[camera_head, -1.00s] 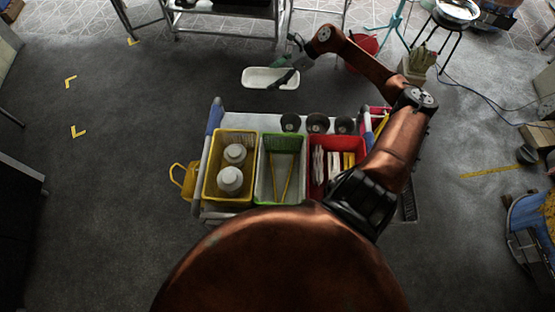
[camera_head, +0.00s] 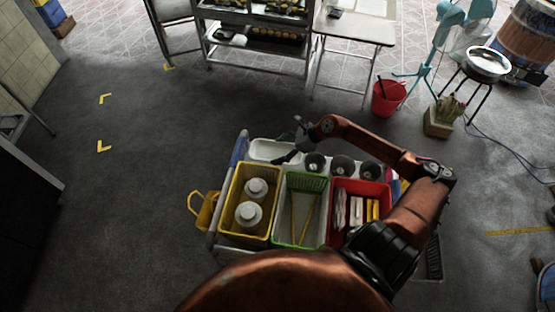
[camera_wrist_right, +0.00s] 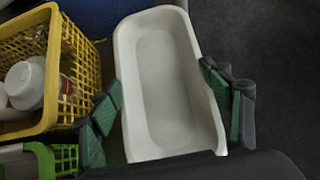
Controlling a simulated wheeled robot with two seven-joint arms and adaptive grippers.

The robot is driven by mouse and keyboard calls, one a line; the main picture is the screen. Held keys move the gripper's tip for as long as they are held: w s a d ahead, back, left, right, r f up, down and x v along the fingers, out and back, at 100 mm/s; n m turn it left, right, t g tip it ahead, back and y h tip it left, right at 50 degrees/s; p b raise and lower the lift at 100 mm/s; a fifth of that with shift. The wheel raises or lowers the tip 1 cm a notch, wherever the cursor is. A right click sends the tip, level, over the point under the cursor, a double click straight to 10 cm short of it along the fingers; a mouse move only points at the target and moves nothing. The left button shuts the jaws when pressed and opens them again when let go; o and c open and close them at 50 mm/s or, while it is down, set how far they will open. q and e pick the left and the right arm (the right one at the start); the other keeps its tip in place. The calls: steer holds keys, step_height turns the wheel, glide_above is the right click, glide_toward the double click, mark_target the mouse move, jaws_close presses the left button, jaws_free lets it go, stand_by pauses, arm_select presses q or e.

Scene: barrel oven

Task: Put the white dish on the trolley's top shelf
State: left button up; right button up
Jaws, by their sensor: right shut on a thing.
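The white dish (camera_head: 270,149) is long, shallow and empty. In the head view it is at the trolley's far-left corner, beside the yellow basket and the black round-topped items. The trolley (camera_head: 229,163) has baskets on its top shelf. My right gripper (camera_head: 298,143) is at the dish's right end in the head view. In the right wrist view its green fingers (camera_wrist_right: 160,82) are on both sides of the dish (camera_wrist_right: 168,88), shut on it. Whether the dish touches the shelf cannot be told. My left gripper is not in view.
The yellow basket (camera_head: 236,202) with white containers, the green basket (camera_head: 286,215) and the red basket (camera_head: 345,184) fill most of the shelf. Black round-topped items (camera_head: 342,164) line its far side. Dark floor (camera_head: 120,200) is open to the left.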

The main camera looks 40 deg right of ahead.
mark_target(277, 157)
steer(key=shift+a+f, duration=0.4)
steer(key=shift+f, duration=0.05)
steer(key=f, duration=0.3)
steer(key=shift+s+a, duration=0.1)
steer(key=shift+a, duration=0.3)
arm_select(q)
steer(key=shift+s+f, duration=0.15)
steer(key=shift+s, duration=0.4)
arm_select(e)
steer(key=shift+d+f, duration=0.1)
steer(key=shift+f, duration=0.3)
steer(key=o, duration=1.4)
steer(key=shift+f, duration=0.1)
steer(key=shift+c, duration=0.2)
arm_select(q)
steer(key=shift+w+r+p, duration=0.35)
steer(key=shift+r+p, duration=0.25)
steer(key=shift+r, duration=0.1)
arm_select(e)
steer(key=v, duration=1.2)
